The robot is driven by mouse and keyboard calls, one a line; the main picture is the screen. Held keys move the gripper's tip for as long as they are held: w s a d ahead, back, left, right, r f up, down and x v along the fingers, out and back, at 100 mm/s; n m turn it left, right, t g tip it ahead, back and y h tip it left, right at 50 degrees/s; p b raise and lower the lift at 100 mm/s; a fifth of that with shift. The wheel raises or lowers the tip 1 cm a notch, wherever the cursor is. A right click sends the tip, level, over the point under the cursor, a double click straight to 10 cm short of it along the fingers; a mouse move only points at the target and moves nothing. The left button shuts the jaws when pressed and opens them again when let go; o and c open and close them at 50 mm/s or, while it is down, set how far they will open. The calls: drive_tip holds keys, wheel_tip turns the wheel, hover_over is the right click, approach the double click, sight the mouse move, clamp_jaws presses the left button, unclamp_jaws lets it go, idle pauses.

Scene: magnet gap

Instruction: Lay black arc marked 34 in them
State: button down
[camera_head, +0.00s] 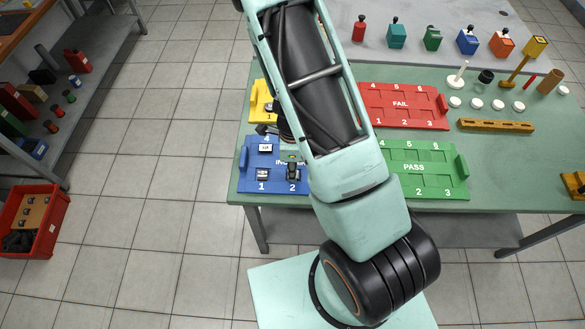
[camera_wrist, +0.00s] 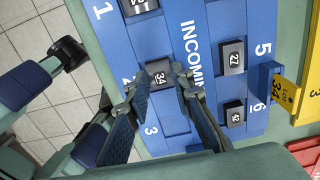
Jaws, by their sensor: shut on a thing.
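The black arc marked 34 (camera_wrist: 158,75) is between the fingertips of my gripper (camera_wrist: 160,80) in the wrist view. My gripper is shut on it, at compartment 2 of the blue INCOMING tray (camera_wrist: 195,95). I cannot tell whether the arc still touches the tray floor. In the head view my gripper (camera_head: 292,168) is over the front of the blue tray (camera_head: 245,178), partly hidden by my arm. A yellow tag (camera_wrist: 287,93) reading LOT 34 sits at the tray's edge.
Black arcs marked 27 (camera_wrist: 233,57) and 42 (camera_wrist: 235,114) lie in compartments 5 and 6. Another arc (camera_head: 262,174) lies in compartment 1. The red FAIL tray (camera_head: 405,107) and green PASS tray (camera_head: 412,178) look empty where visible.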

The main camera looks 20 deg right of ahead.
drive_tip(key=shift+f, duration=0.15)
drive_tip(key=c, duration=1.6)
unclamp_jaws()
drive_tip(key=c, duration=0.5)
drive_tip(key=shift+r+p, duration=2.05)
drive_tip(key=shift+r, duration=0.3)
